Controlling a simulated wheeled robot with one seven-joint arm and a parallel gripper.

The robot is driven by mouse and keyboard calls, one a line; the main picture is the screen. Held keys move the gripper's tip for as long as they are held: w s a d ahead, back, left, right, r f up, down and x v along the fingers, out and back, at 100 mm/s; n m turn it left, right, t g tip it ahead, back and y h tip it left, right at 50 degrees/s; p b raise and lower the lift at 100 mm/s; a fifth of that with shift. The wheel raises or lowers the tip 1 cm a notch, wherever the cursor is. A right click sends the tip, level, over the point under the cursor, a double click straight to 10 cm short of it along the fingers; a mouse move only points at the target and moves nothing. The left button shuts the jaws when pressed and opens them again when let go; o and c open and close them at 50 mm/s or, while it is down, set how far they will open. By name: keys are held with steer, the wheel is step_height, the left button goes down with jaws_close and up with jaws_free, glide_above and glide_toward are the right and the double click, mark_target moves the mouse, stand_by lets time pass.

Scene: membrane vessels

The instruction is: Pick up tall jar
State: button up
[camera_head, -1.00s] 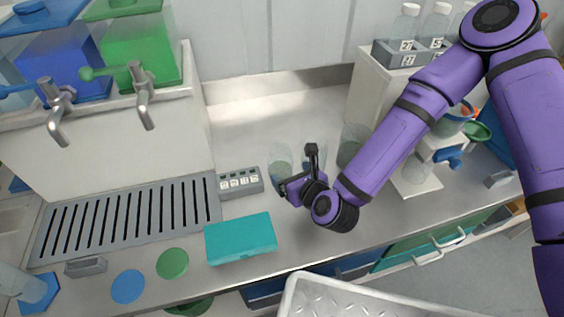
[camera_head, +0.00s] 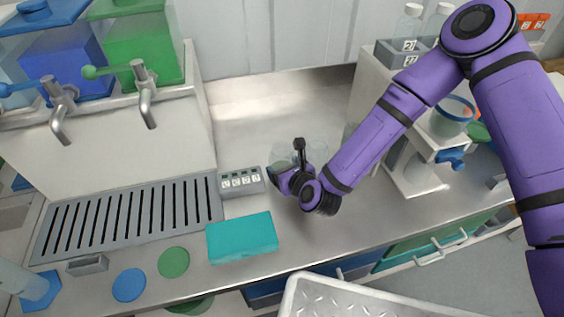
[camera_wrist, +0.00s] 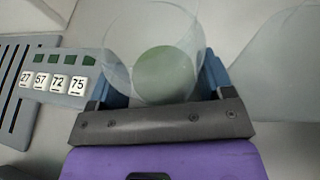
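A clear jar with a green bottom (camera_wrist: 165,75) stands upright between my gripper's fingers in the wrist view. It partly shows in the head view (camera_head: 282,157), just behind my gripper (camera_head: 275,175). In the wrist view my gripper (camera_wrist: 165,88) has its blue fingers apart, one on each side of the jar; I cannot tell whether they touch it. A second clear jar (camera_head: 314,152) stands just to the right, and shows large at the right of the wrist view (camera_wrist: 285,65). A third (camera_head: 351,134) is mostly hidden by my arm. I cannot tell which jar is tallest.
A grey block with number tiles (camera_head: 240,181) is close left of my gripper. A teal box (camera_head: 242,237) lies in front, and a slotted drain grille (camera_head: 130,218) further left. A white stand (camera_head: 415,178) is to the right. The counter behind the jars is clear.

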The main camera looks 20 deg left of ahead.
mark_target(284, 152)
steer(key=c, duration=0.4)
step_height(284, 152, up, 10)
steer(key=shift+r, duration=0.1)
stand_by(0.5)
